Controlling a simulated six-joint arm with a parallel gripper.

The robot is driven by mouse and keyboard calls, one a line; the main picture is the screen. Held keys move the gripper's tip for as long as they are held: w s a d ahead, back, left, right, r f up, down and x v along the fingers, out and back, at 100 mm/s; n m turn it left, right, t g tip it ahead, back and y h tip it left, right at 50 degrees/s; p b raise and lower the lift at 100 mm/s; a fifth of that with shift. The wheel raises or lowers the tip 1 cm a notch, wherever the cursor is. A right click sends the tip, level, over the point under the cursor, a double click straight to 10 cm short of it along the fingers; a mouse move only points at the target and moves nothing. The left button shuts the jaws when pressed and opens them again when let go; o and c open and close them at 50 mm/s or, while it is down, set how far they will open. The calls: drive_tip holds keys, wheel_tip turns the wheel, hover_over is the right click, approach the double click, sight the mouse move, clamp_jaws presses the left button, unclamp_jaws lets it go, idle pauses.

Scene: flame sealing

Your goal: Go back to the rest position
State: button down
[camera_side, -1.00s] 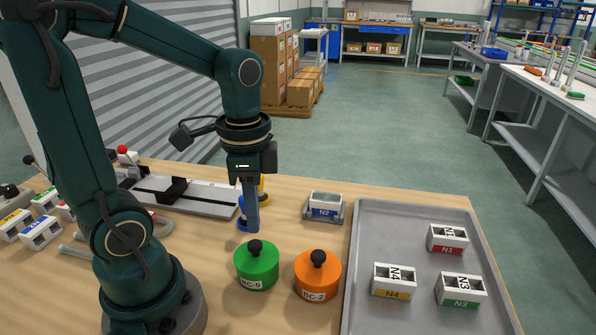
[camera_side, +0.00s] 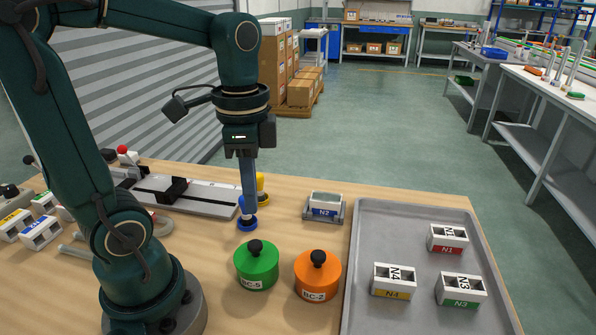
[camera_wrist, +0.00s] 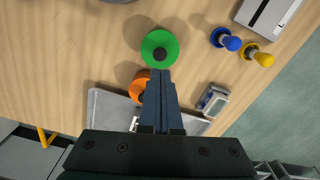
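My gripper (camera_side: 250,210) points straight down above the table, behind the green lidded pot BC-5 (camera_side: 256,267). Its fingers are together with nothing visible between them, as the wrist view (camera_wrist: 160,76) also shows. The orange pot BC-2 (camera_side: 317,277) stands to the right of the green one. A blue knobbed piece (camera_side: 246,221) stands close behind the fingertips in the picture, with a yellow one (camera_side: 262,188) behind it. In the wrist view the green pot (camera_wrist: 160,36) lies just past the fingertips; the fingers partly cover the orange pot (camera_wrist: 137,84).
Block N2 (camera_side: 325,202) sits in a small holder. The grey tray (camera_side: 385,230) at right carries blocks N1 (camera_side: 447,238), N4 (camera_side: 393,280) and N3 (camera_side: 460,289). A long grey fixture (camera_side: 205,197) lies behind left. More blocks (camera_side: 40,232) stand at far left.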

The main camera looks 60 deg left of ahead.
drive_tip(key=shift+s+d+r+n+t, duration=0.15)
drive_tip(key=shift+s+d+n+t, duration=0.15)
drive_tip(key=shift+d+n+t, duration=0.6)
drive_tip(key=shift+s+d+r+n+t, duration=0.1)
drive_tip(key=shift+s+d+n+t, duration=0.15)
drive_tip(key=shift+d+n+t, duration=0.55)
drive_tip(key=shift+s+d+r+n+t, duration=0.15)
drive_tip(key=shift+s+d+n+t, duration=0.25)
drive_tip(key=shift+n+t, duration=0.8)
drive_tip(key=shift+w+d, duration=0.1)
